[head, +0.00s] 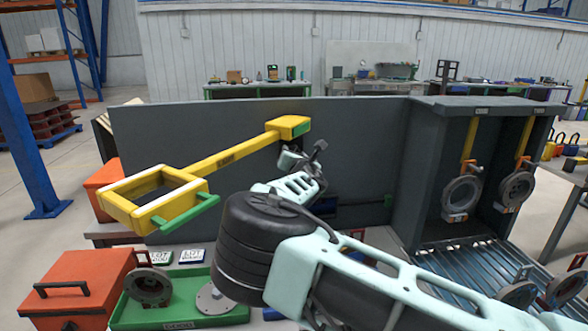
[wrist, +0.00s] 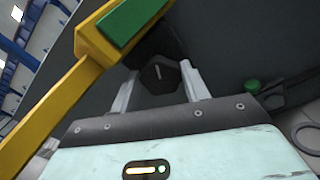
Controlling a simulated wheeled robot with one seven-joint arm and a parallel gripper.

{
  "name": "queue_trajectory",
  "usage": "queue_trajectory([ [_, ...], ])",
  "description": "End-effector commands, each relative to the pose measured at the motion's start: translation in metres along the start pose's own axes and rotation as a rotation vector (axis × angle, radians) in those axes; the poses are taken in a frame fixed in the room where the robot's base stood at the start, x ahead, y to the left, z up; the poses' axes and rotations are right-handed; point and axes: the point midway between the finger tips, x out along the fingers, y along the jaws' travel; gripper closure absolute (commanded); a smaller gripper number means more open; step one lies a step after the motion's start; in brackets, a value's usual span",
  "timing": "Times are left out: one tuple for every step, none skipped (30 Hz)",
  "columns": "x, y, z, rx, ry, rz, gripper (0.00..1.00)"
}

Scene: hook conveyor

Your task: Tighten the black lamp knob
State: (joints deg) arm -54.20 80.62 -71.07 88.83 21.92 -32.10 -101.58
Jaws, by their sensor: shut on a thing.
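The black lamp knob (wrist: 160,75) is a dark faceted knob with a short white mark on its face, set against the dark grey panel (wrist: 225,45) in the wrist view. My gripper (wrist: 158,85) has one pale finger on either side of it and is shut on it. In the head view my gripper (head: 303,155) is up at the grey panel, just below the green-capped end of the yellow arm. The knob is hidden or too small to make out there.
A yellow arm with a square frame (head: 160,197) juts from the panel close to my gripper's left. A green button (wrist: 252,86) is right of the knob. A grey booth (head: 430,180) with hanging rings stands right. An orange box (head: 75,285) and green tray (head: 130,316) sit lower left.

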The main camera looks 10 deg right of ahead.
Motion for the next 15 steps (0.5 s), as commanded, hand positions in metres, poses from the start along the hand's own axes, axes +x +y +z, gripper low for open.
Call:
queue_trajectory([
  [0.0002, -0.0046, -0.0060, 0.048, -0.003, -0.001, 0.77],
  [0.0001, -0.0050, -0.0061, 0.077, -0.003, -0.002, 0.77],
  [0.0001, -0.0052, -0.0058, 0.115, -0.003, -0.002, 0.77],
  [0.0001, -0.0055, -0.0060, 0.142, -0.003, -0.002, 0.77],
  [0.0002, -0.0056, -0.0055, 0.172, -0.003, -0.002, 0.77],
  [0.0002, -0.0059, -0.0055, 0.210, -0.003, -0.002, 0.77],
  [0.0002, -0.0059, -0.0052, 0.238, -0.004, -0.001, 0.77],
  [0.0002, -0.0062, -0.0054, 0.265, -0.003, -0.001, 0.77],
  [0.0002, -0.0062, -0.0051, 0.304, -0.003, -0.001, 0.77],
  [0.0002, -0.0064, -0.0054, 0.334, -0.003, -0.001, 0.77],
  [0.0002, -0.0065, -0.0054, 0.362, -0.003, -0.001, 0.77],
  [0.0001, -0.0066, -0.0056, 0.399, -0.003, -0.001, 0.77],
  [0.0001, -0.0067, -0.0055, 0.428, -0.003, 0.000, 0.77],
  [0.0001, -0.0068, -0.0053, 0.457, -0.003, 0.000, 0.77],
  [0.0001, -0.0071, -0.0054, 0.494, -0.003, -0.001, 0.77],
])
